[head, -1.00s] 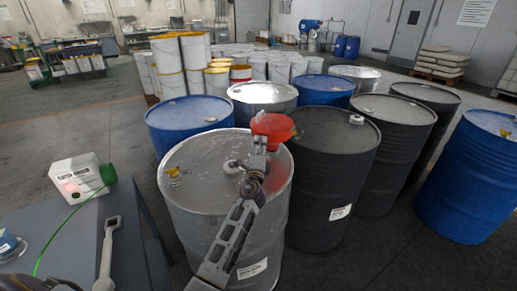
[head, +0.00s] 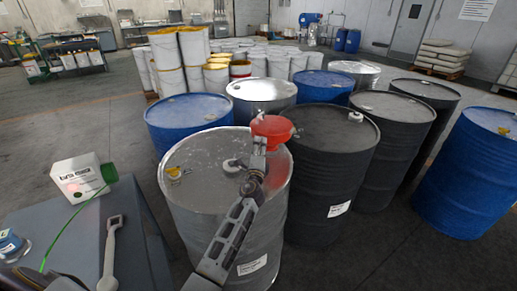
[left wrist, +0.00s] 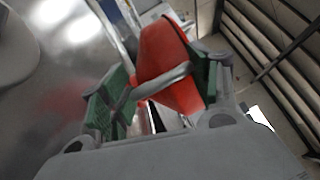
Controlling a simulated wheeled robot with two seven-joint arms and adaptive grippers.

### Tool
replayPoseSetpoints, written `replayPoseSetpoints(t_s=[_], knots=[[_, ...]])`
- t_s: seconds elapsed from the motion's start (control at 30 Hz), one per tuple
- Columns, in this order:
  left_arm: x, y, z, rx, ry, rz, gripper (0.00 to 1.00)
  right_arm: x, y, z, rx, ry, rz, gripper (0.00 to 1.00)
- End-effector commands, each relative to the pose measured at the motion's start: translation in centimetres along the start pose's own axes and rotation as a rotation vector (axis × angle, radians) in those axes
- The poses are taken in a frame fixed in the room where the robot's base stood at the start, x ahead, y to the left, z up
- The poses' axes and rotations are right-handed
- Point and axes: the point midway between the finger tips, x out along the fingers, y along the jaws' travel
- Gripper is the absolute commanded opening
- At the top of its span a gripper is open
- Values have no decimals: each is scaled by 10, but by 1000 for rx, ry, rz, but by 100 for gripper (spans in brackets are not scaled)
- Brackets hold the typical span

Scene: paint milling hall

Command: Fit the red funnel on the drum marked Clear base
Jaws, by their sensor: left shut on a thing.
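The red funnel (head: 272,127) is held up at the right rim of the near silver drum (head: 190,205), in front of the dark drum (head: 330,165). My left gripper (head: 257,150) is shut on it. In the left wrist view the funnel (left wrist: 172,62) is tilted between the green finger pads (left wrist: 158,92). The silver drum has a pale round fitting (head: 232,166) on its lid, partly beside my arm, and a yellow fitting at its left. Drum labels are too small to read, so I cannot tell which is Clear base. My right gripper is not in view.
Blue drums (head: 188,118) and more dark and silver drums stand close behind and to the right. Open floor lies at the far left.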

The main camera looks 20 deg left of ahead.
Motion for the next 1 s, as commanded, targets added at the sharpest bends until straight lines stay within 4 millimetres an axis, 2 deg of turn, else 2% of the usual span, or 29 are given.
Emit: replayPoseSetpoints(t_s=[0.27,1.0], knots=[[2,-8,2,-1,0,-3,24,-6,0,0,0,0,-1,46],[3,-14,2,-3,-3,-15,24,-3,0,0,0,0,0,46]])
